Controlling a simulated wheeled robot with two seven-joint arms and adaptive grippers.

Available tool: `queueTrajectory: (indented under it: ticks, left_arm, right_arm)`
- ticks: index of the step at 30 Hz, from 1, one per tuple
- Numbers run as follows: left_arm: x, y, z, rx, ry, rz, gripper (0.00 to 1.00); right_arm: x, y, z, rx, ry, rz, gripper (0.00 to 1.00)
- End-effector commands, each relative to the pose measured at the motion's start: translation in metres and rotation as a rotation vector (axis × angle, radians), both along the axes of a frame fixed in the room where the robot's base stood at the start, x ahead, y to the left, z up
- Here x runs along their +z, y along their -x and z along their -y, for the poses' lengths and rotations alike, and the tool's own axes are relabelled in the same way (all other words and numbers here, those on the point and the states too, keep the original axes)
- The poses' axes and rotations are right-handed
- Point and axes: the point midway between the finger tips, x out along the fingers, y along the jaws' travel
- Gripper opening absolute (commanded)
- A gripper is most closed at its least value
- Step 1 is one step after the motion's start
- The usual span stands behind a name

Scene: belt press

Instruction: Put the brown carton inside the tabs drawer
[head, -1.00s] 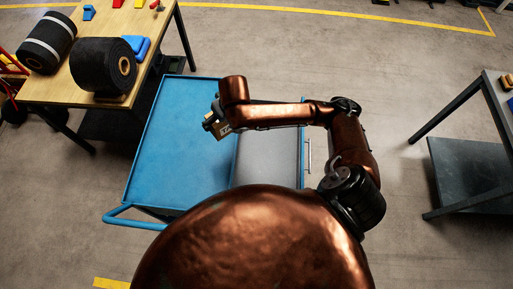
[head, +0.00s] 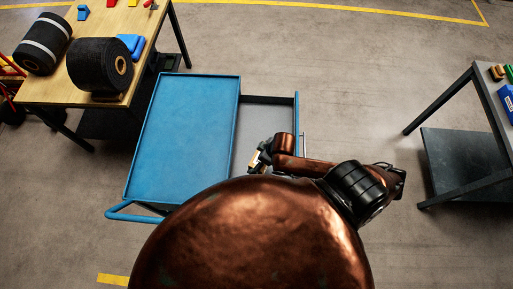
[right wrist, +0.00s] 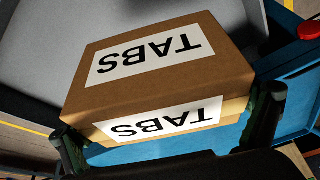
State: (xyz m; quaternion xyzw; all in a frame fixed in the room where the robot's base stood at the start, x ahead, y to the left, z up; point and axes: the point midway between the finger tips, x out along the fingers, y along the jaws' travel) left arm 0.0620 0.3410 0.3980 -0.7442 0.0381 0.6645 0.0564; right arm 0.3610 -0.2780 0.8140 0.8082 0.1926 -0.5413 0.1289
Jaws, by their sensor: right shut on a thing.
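The brown carton (right wrist: 150,90) fills the middle of the right wrist view, with white TABS labels on two faces. My right gripper (right wrist: 165,132) is shut on it, one finger on each side. In the head view the carton (head: 254,161) is small and partly hidden by my right gripper (head: 261,157). It appears over the near part of the open drawer (head: 265,118), close to the blue cart top's right edge; its height above the drawer is unclear. The drawer is grey inside and looks empty where visible. Its near end is hidden by my body. My left gripper is out of view.
The blue cart top (head: 180,135) is bare, with a raised rim. A wooden table (head: 50,90) with black rolls (head: 95,68) stands at the left. A dark table (head: 490,100) with small items is at the right. Floor between cart and right table is clear.

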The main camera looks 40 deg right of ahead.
Motion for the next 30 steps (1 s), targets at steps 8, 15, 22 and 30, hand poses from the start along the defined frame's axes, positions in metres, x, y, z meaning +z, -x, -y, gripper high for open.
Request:
queueTrajectory:
  ticks: [8,15,22,30]
  left_arm:
    - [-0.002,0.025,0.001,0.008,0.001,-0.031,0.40]
    - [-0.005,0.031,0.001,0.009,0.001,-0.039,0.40]
    - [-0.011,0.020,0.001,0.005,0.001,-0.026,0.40]
    - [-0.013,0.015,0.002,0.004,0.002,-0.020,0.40]
  right_arm:
    - [-0.017,-0.019,0.024,0.012,0.004,0.004,0.53]
    - [-0.042,-0.062,0.060,0.010,0.003,0.004,0.53]
    - [-0.083,-0.087,0.082,0.009,0.000,0.001,0.53]
    - [-0.101,-0.100,0.092,0.012,0.000,0.002,0.53]
